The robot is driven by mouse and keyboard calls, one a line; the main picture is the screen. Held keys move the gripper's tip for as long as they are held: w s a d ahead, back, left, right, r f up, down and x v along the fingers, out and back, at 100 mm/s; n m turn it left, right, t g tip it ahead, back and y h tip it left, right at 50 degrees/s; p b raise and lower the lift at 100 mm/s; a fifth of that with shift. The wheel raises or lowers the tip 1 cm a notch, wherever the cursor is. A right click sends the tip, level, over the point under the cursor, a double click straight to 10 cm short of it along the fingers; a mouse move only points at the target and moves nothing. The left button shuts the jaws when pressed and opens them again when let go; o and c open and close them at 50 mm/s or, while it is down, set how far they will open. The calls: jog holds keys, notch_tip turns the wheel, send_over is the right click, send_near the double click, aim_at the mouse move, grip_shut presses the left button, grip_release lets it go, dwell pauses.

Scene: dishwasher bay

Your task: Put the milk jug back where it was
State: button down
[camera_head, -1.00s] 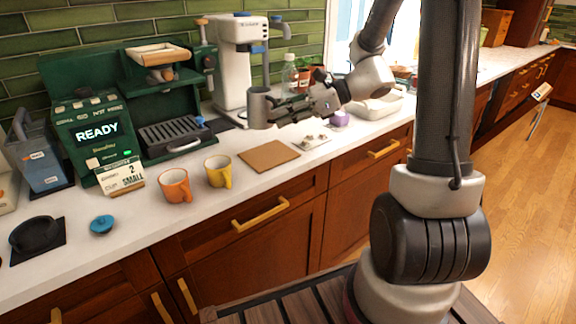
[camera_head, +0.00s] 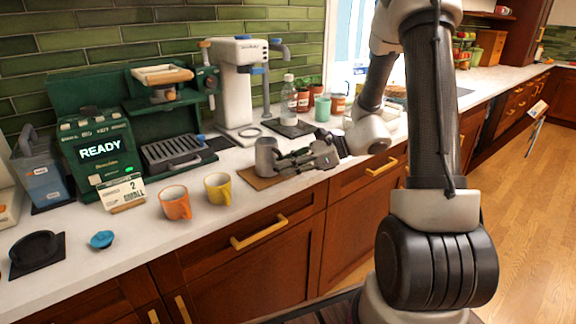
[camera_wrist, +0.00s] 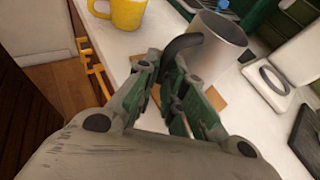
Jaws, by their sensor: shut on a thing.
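The milk jug (camera_head: 266,158) is a grey metal cup, upright, over the brown cork mat (camera_head: 257,183) on the counter. I cannot tell whether its base touches the mat. My gripper (camera_head: 284,161) comes from the right and is shut on the jug's handle. In the wrist view the jug (camera_wrist: 222,48) shows its open rim, and its dark handle lies between the fingers of my gripper (camera_wrist: 176,85).
An orange mug (camera_head: 175,203) and a yellow mug (camera_head: 218,188) stand left of the mat. Behind are the green coffee machine (camera_head: 100,150) and a white machine (camera_head: 235,90). A bottle (camera_head: 289,100) stands on a dark mat further back. The counter's front edge is close.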

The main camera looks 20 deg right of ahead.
jog(key=c, duration=1.9)
grip_release()
jog(key=shift+f, duration=0.15)
jog(key=shift+c, duration=0.2)
jog(key=o, duration=0.4)
jog(key=shift+o, duration=0.2)
